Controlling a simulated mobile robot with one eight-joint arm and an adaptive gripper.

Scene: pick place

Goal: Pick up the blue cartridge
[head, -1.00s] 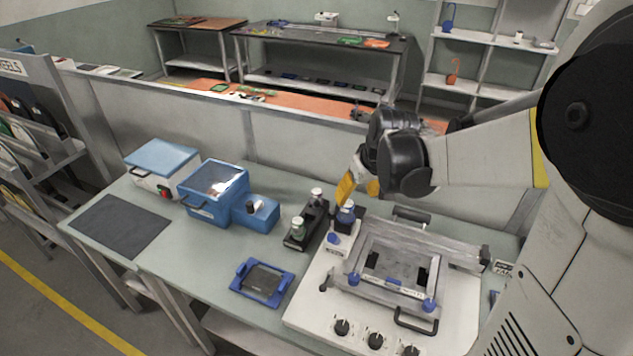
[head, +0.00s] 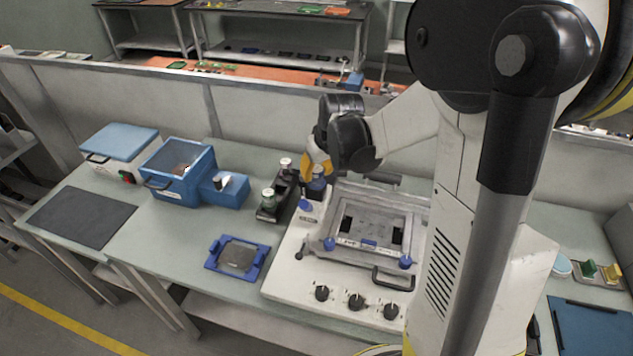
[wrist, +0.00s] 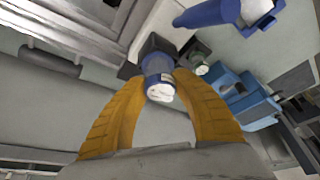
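The lower part of the cartridge is hidden.
A black rack (head: 270,213) with pale-capped vials stands left of the cartridge. The white fixture base (head: 290,270) with a metal frame (head: 345,195) lies right of it. A blue tray (head: 238,256), blue boxes (head: 180,170) and a dark mat (head: 80,216) are to the left.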

